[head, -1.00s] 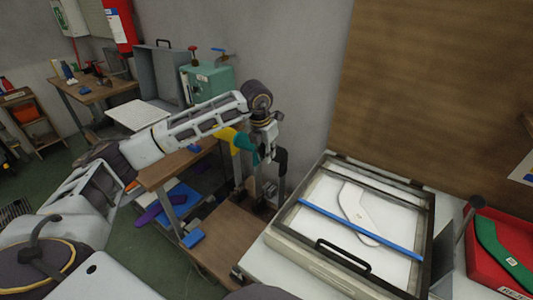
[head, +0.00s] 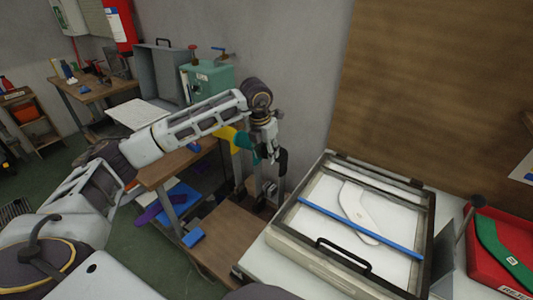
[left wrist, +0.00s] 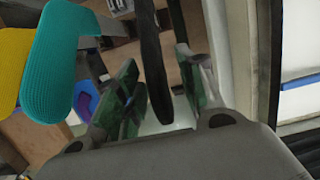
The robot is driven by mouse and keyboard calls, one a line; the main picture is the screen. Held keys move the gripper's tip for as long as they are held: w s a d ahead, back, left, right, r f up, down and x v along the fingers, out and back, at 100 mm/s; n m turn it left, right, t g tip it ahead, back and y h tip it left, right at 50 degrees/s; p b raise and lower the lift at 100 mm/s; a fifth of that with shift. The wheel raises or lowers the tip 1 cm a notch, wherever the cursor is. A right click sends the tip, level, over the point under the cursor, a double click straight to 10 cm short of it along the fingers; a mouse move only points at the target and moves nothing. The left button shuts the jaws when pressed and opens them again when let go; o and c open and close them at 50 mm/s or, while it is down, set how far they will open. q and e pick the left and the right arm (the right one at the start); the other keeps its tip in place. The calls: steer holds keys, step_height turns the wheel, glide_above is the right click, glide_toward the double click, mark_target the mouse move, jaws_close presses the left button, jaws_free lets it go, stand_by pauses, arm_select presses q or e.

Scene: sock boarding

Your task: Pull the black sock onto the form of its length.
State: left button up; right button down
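A long black shape, likely the black sock (left wrist: 153,60), stands edge-on between the fingers of my left gripper in the left wrist view. It also shows as a dark piece (head: 283,160) beside the gripper in the head view. My left gripper (left wrist: 158,90) has its two green-padded fingers apart, with gaps on both sides of the black shape. In the head view the gripper (head: 268,150) is above the low wooden surface. A teal knitted piece (left wrist: 75,60) and a yellow one (left wrist: 10,65) are to its left. My right gripper is out of view.
A framed lightbox (head: 400,222) with a white foot-shaped outline (head: 358,212) and a blue bar (head: 345,225) is at the right. A red tray (head: 482,262) holds a green piece (head: 500,255). A wooden bench (head: 165,170) lies left of the gripper. Purple and blue pieces lie lower down.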

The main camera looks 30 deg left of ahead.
arm_select(q)
steer(key=v, duration=1.1)
steer(key=shift+r, duration=0.25)
steer(key=shift+r, duration=0.1)
stand_by(0.6)
